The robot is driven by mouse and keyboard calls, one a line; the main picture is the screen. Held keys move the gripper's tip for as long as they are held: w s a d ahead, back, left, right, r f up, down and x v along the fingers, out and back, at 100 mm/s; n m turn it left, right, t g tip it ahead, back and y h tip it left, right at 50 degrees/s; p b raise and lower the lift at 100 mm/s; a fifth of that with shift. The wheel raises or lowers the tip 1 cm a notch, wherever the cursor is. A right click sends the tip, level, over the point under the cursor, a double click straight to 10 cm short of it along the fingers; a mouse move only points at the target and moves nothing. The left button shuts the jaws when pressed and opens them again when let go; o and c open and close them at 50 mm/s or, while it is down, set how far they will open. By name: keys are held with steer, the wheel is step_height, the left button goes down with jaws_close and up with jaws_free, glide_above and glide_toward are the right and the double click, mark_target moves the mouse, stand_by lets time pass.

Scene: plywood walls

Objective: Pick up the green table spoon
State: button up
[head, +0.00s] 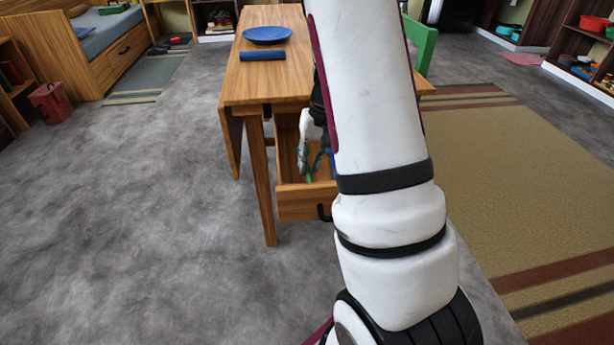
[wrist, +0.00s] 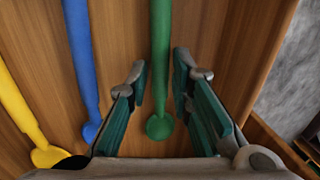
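The green spoon (wrist: 160,40) lies on the wooden bottom of the open drawer (head: 303,203). In the wrist view its handle runs up the middle of the picture and its round end is nearest my gripper. My gripper (wrist: 159,68) is open, with one finger on each side of the spoon and a gap to it on both sides. Whether the fingertips are level with the spoon is hard to tell. In the head view my arm hides much of the drawer and gripper.
A blue utensil (wrist: 83,60) and a yellow one (wrist: 18,110) lie left of the green spoon. The drawer's side wall is close on the right. A blue plate (head: 267,34) and a blue roll-shaped object (head: 262,57) are on the table (head: 245,85).

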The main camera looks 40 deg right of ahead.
steer(key=shift+a+f, duration=0.1)
steer(key=shift+f, duration=0.45)
jaws_close()
steer(key=shift+r, duration=0.1)
steer(key=shift+r, duration=0.1)
